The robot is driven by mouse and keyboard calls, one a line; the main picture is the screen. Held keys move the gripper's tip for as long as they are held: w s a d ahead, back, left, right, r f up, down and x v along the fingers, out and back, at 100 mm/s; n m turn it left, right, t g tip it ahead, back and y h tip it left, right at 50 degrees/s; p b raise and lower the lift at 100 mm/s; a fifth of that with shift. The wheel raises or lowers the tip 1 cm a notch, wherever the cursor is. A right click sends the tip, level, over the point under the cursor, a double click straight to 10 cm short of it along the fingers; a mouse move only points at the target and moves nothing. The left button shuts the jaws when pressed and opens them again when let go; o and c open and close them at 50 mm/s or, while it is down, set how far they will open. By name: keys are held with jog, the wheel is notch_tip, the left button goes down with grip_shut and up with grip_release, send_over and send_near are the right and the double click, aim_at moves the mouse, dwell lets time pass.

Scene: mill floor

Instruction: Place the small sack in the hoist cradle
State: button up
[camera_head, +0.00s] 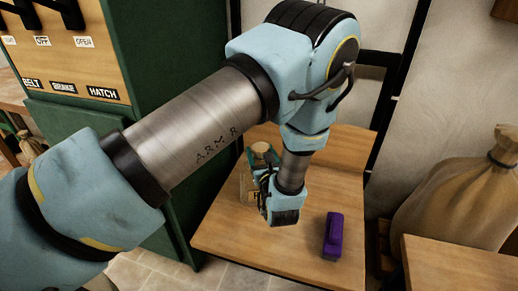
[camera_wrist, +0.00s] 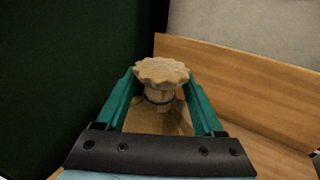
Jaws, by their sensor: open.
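The small sack (camera_head: 246,188) is tan and stands on the wooden table by the green cabinet, partly hidden by my gripper in the head view. In the wrist view the small sack (camera_wrist: 161,72) shows its frilled top and a dark tie around its neck. My gripper (camera_wrist: 160,88) is open, with its green fingers on either side of the sack's neck. Small gaps seem to show between the fingers and the sack. I cannot make out the hoist cradle in either view.
A purple block-like object (camera_head: 332,236) lies on the table (camera_head: 225,225) to the right of my gripper. A large tied sack (camera_head: 460,200) stands at the far right, behind another wooden surface (camera_head: 455,265). The green cabinet (camera_head: 150,60) with labelled levers stands close on the left.

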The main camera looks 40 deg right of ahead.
jog(key=v, duration=0.9)
jog(key=shift+s+a, duration=0.2)
jog(key=shift+s, duration=0.1)
